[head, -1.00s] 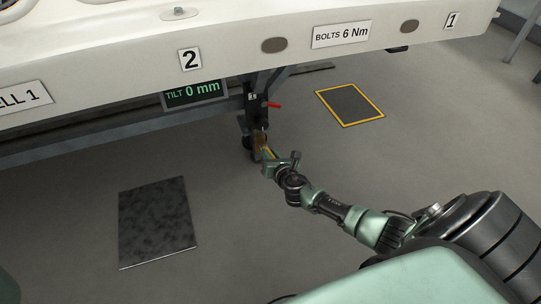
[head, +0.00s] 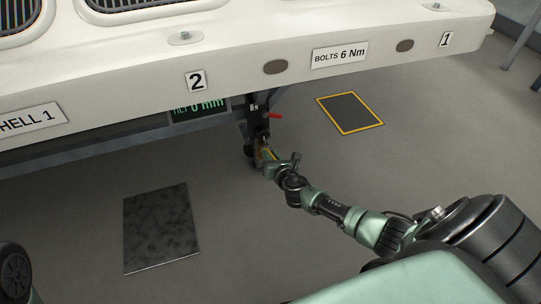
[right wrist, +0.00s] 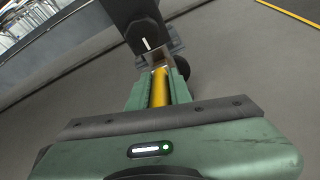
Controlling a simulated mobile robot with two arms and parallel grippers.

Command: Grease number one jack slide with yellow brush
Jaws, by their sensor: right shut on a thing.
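A dark jack (head: 257,122) with a red lever (head: 275,116) stands under the white shell, near the sign 2. Its small label is too small to read. My right gripper (head: 268,154) is at the jack's lower part in the head view. In the right wrist view my right gripper (right wrist: 158,88) is shut on the yellow brush (right wrist: 160,86), whose handle lies between the green fingers. The brush tip points at the dark jack block (right wrist: 143,32), at a pale metal part below it. I cannot tell whether the tip touches. My left gripper is not in view.
The white shell (head: 290,66) hangs over the jack, with signs 2, 1 and BOLTS 6 Nm. A tilt display (head: 198,108) is partly hidden behind its edge. A dark mat (head: 160,228) and a yellow-edged plate (head: 349,112) lie on the floor. Open grey floor lies between them.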

